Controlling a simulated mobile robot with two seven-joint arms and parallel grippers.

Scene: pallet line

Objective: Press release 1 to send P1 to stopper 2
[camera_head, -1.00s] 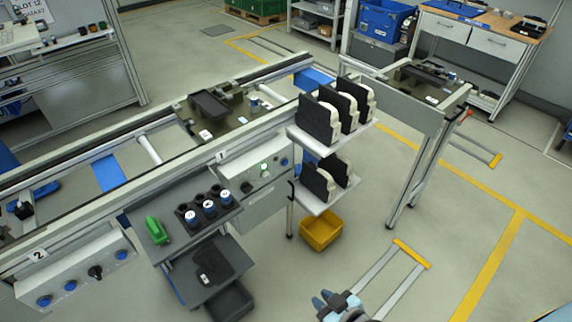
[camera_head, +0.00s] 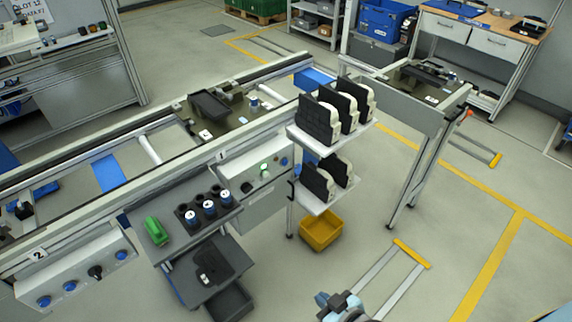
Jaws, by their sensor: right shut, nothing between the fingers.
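The station 1 control panel (camera_head: 255,170) is on the conveyor's near side, beside the label "1" (camera_head: 221,156). It carries a blue button (camera_head: 284,161), a pale green-lit button (camera_head: 264,167) and a dark knob. Which control is release 1 cannot be read. A pallet (camera_head: 240,119) sits on the conveyor just behind this panel, bearing a dark part (camera_head: 209,106) and small pieces; its name cannot be read. The label "2" (camera_head: 40,254) marks the panel at lower left. My right gripper (camera_head: 322,299) is shut and empty at the bottom, well apart from the panel. My left gripper is out of view.
A shelf rack (camera_head: 318,148) with dark and cream parts stands right of the panel, above a yellow bin (camera_head: 320,232). A side table (camera_head: 180,228) with a green item and blue-topped cylinders stands before the conveyor. Floor around my right gripper is mostly clear.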

